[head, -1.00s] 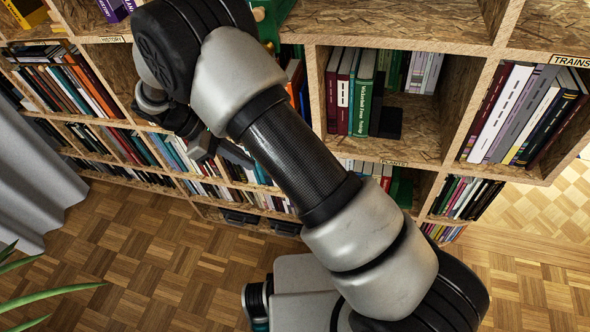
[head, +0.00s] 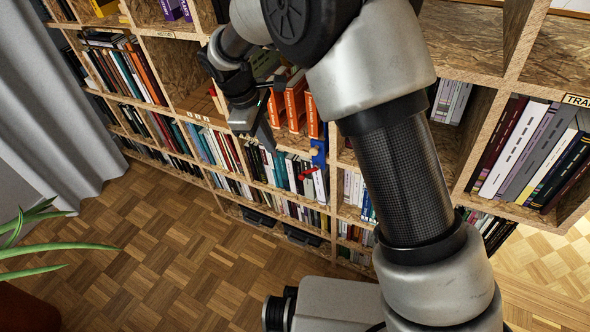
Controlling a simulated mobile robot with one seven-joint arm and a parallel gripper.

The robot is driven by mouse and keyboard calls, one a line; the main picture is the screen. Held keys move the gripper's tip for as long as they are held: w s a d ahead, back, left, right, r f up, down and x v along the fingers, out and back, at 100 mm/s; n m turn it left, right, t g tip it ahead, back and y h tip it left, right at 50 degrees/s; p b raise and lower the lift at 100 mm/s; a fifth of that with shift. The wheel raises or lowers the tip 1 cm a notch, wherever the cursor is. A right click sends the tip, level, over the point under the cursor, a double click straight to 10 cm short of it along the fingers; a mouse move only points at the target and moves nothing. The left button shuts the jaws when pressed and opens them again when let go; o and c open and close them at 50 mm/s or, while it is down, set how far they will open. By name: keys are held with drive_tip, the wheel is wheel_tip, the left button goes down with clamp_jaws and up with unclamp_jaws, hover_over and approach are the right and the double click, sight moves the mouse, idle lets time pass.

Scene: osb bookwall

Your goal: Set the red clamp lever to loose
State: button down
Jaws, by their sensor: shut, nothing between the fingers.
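The red clamp lever (head: 308,173) shows in the head view on a blue clamp (head: 319,152), at the front edge of a bookwall shelf. It is small and slants slightly, its left end lower. The picture is too small to read any marking for its setting. My gripper (head: 268,140) is shut and empty. It hangs in front of the shelves, to the left of the lever and a little higher in the picture, apart from it. Its fingertips are dark and hard to make out against the books.
Orange binders (head: 294,102) stand on the shelf behind my gripper. Rows of books fill the bookwall (head: 340,215) around the clamp. My arm covers much of the right middle. The parquet floor (head: 150,255) is clear; a grey curtain (head: 60,110) and a plant (head: 45,245) are at left.

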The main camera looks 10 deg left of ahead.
sight(309, 172)
drive_tip(key=shift+f, duration=0.1)
drive_tip(key=d+b+x, duration=0.2)
drive_tip(key=b+x, duration=0.1)
drive_tip(key=x, duration=0.9)
drive_tip(key=shift+s+d, duration=0.2)
drive_tip(key=shift+d, duration=0.2)
